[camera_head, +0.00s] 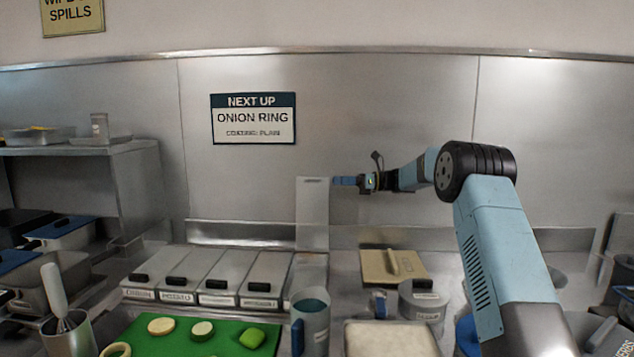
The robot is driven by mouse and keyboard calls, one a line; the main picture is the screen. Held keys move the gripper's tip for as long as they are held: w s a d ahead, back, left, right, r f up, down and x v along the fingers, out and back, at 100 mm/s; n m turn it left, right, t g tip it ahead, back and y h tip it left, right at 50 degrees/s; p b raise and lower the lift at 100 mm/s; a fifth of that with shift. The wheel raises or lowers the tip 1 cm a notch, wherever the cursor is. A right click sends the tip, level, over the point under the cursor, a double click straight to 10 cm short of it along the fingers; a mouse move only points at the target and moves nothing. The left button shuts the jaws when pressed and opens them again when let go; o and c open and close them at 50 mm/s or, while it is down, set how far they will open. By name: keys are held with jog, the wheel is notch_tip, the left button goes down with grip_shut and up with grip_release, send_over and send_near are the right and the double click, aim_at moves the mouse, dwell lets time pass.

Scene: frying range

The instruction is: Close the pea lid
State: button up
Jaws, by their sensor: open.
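A raised lid (313,222) stands upright at the right end of the row of lidded bins, and its bin below is partly hidden by a mug. This looks like the pea lid, but no label on it can be read. My gripper (340,181) is open and points left, just off the upper right edge of the raised lid. I cannot tell whether it touches the lid. My blue arm reaches in from the right.
Several shut grey lids with black handles, including the potato lid (179,276), lie left of the raised one. In front are a green board (190,335) with food pieces and a grey-blue mug (313,322).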

aim_at(317, 179)
jog(key=a, duration=0.8)
jog(key=shift+w+a, duration=0.15)
jog(key=shift+a, duration=0.25)
jog(key=shift+c, duration=0.4)
jog(key=shift+r, duration=0.1)
grip_shut()
jog(key=shift+d, duration=0.3)
